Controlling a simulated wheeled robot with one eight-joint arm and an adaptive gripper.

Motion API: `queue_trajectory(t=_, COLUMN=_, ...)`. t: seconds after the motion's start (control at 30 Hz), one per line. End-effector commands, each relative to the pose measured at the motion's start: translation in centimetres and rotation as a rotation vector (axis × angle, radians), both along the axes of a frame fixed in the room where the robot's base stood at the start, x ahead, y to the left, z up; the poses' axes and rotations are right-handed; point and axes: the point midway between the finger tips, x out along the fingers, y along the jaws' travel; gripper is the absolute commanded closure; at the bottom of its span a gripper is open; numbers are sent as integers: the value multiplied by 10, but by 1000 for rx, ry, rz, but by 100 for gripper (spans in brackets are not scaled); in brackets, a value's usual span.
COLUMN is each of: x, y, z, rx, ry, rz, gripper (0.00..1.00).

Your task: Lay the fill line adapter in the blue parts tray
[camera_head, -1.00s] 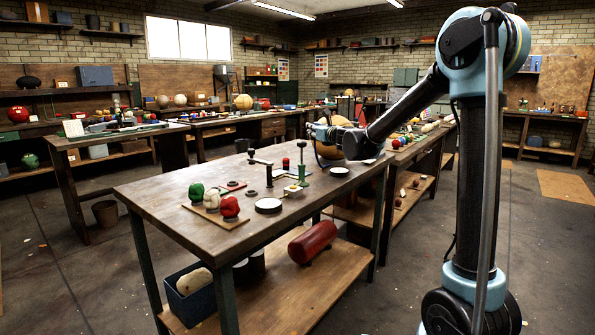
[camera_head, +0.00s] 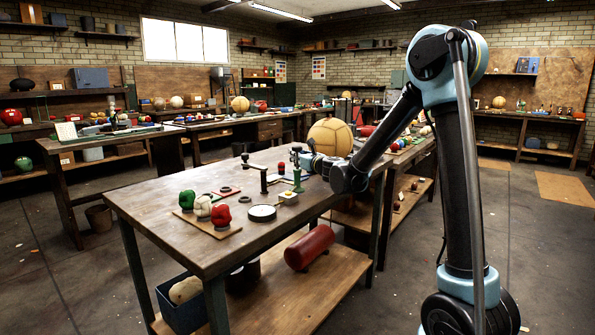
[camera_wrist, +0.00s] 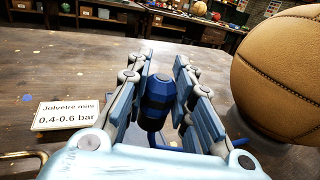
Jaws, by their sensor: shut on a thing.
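My gripper (camera_wrist: 162,95) is shut on a dark blue faceted fitting (camera_wrist: 157,100), which looks like the fill line adapter. The fitting stands upright between the finger pads, and its lower end is partly hidden by my gripper body. In the head view my gripper (camera_head: 299,160) is low over the far right part of the workbench, beside the tan ball; the fitting is too small to make out there. A blue open box (camera_head: 172,312) holding a pale lump sits on the bench's lower shelf; I cannot tell whether it is the parts tray.
The tan ball (camera_wrist: 285,75) is close on my gripper's right. A card reading "Jolvetre mini 0.4-0.6 bar" (camera_wrist: 67,115) lies to the left. A green stand (camera_head: 297,180), black crank post (camera_head: 263,180), round dial (camera_head: 262,213) and red, white and green lumps share the bench (camera_head: 150,195).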

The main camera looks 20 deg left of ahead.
Motion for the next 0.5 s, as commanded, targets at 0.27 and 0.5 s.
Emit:
queue_trajectory(t=0.27, x=1, y=-1, z=-17, rx=0, ry=0, rz=-2, gripper=100)
queue_trajectory(t=0.5, x=2, y=-2, z=-44, rx=0, ry=0, rz=-3, gripper=100)
